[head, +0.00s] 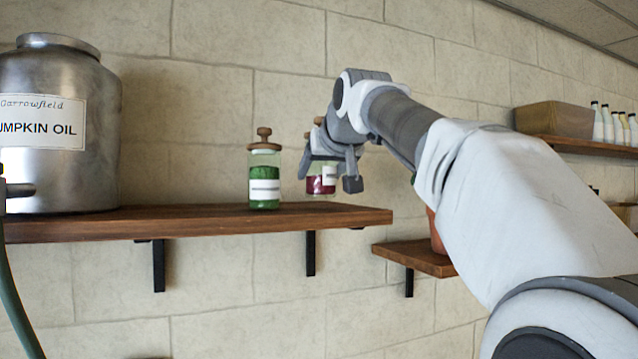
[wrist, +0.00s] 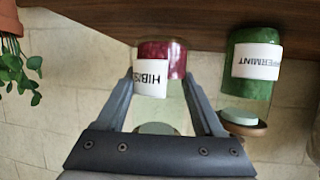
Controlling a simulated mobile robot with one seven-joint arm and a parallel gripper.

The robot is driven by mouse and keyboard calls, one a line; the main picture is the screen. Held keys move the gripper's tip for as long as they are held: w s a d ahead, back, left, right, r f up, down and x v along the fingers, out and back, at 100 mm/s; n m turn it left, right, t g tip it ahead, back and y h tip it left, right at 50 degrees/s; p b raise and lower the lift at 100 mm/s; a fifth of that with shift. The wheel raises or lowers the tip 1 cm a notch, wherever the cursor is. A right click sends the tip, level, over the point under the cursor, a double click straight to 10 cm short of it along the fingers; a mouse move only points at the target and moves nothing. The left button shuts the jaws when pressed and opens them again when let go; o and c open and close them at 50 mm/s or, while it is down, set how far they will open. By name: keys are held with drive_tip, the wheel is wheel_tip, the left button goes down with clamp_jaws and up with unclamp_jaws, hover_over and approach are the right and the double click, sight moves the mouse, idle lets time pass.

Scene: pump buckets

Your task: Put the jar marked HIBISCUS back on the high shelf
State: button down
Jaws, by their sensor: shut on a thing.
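The HIBISCUS jar (head: 316,184) is clear glass with dark red contents and a white label. In the wrist view the jar (wrist: 176,60) appears upside down, its label partly readable as "HIBIS". My gripper (head: 329,172) is shut on it, with one finger on each side, as the wrist view also shows (wrist: 165,80). The jar is upright at the right part of the high wooden shelf (head: 215,222), right of the green jar. I cannot tell whether its base touches the board. Its lid is mostly hidden by my gripper.
The green PEPPERMINT jar (head: 265,180) with a wooden knob lid stands close by on the shelf. A large metal PUMPKIN OIL can (head: 62,165) fills the left. A lower shelf (head: 415,257) holds a terracotta pot, and its plant (wrist: 15,70) shows in the wrist view.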

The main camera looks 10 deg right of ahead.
drive_tip(key=shift+f, duration=1.05)
unclamp_jaws()
drive_tip(key=shift+f, duration=0.15)
drive_tip(key=shift+r, duration=0.2)
drive_tip(key=shift+s, duration=0.15)
